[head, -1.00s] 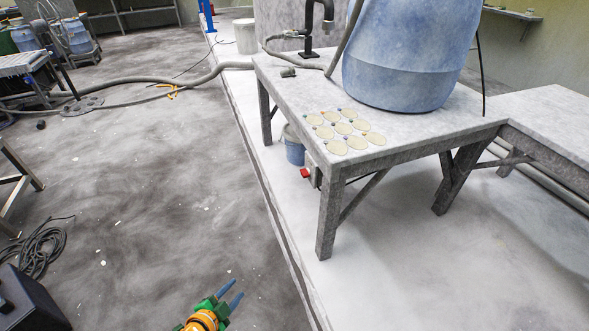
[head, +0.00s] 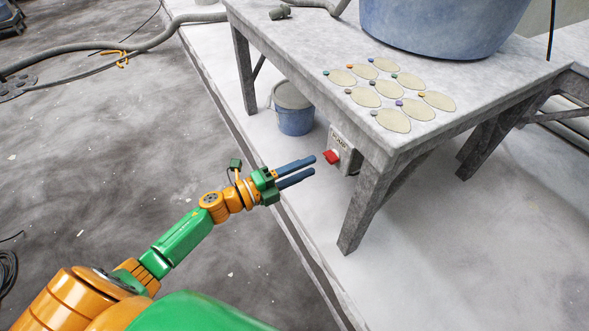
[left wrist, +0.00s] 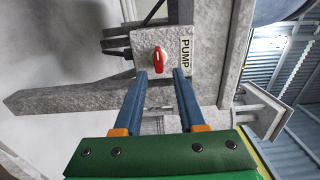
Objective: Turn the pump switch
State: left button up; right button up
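The pump switch is a red knob (head: 332,156) on a light grey box (head: 345,150) fixed to the side of the table near its front leg. In the left wrist view the red knob (left wrist: 157,60) stands on the box (left wrist: 150,42) beside a label reading PUMP (left wrist: 186,55). My left gripper (head: 312,168) is open, its two blue fingers apart and pointing at the knob from a short distance. In the left wrist view the knob shows between and beyond the fingertips (left wrist: 165,74), with nothing held. My right gripper is out of view.
The grey table (head: 300,50) carries several flat tags (head: 390,90) and a large blue drum (head: 440,25). A blue pail (head: 294,110) stands on the floor under the table, behind the switch. The table leg (head: 368,205) is just right of the switch.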

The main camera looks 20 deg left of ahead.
aim_at(327, 159)
pick_arm(q)
jog(key=x, duration=0.3)
jog(key=shift+w+d+f+b, duration=0.15)
jog(key=shift+w+b, duration=0.2)
jog(key=shift+x, duration=0.8)
grip_shut()
jog(key=m, duration=0.5)
jog(key=shift+m, duration=0.3)
jog(key=m, duration=1)
jog(key=shift+m, duration=0.4)
jog(key=shift+c, duration=1.2)
grip_release()
jog(key=shift+m, duration=0.7)
jog(key=o, duration=0.5)
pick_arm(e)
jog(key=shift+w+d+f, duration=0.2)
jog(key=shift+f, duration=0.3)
